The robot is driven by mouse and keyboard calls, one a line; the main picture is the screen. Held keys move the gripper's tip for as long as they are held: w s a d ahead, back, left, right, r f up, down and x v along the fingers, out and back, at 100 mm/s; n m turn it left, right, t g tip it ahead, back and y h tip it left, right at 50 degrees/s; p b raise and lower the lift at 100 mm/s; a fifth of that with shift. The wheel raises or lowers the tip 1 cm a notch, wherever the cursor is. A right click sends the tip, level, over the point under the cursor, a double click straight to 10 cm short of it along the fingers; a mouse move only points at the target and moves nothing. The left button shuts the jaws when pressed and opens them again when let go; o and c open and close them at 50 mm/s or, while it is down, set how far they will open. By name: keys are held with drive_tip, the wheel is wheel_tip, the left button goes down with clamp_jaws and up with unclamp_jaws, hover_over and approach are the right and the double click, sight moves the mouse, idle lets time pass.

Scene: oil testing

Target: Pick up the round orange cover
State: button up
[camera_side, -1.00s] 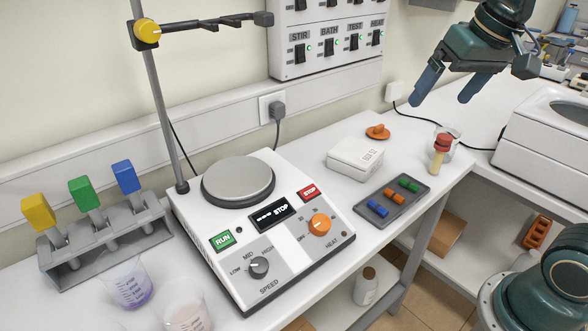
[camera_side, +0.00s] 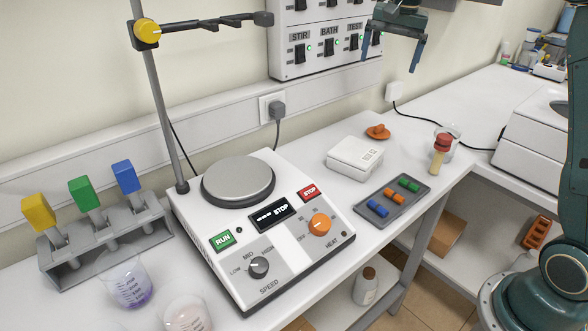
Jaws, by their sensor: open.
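The round orange cover (camera_side: 378,133) lies flat on the white bench, with a small knob on its top. It is behind the white box and left of a beaker. My gripper (camera_side: 391,66) is open and empty, fingers pointing down. It is high above the bench, over and slightly right of the cover in the picture, in front of the switch panel. There is a clear gap between the fingertips and the cover.
A black cable (camera_side: 430,119) runs behind. The hotplate (camera_side: 209,287) is to the left.

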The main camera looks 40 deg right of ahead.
drive_tip(key=w+d+f+m, duration=0.3)
drive_tip(key=w+d+f, duration=0.2)
drive_tip(key=d, duration=0.1)
drive_tip(key=m+g, duration=0.2)
drive_tip(key=m, duration=0.1)
hover_over(380, 125)
wheel_tip(380, 125, down, 7)
drive_tip(key=shift+f+y, duration=0.1)
drive_tip(key=shift+y, duration=0.2)
drive_tip(key=shift+f, duration=4.3)
drive_tip(key=shift+f, duration=0.1)
drive_tip(key=shift+a+f, duration=0.1)
drive_tip(key=shift+f, duration=2.35)
drive_tip(key=shift+c, duration=0.4)
drive_tip(key=c, duration=1)
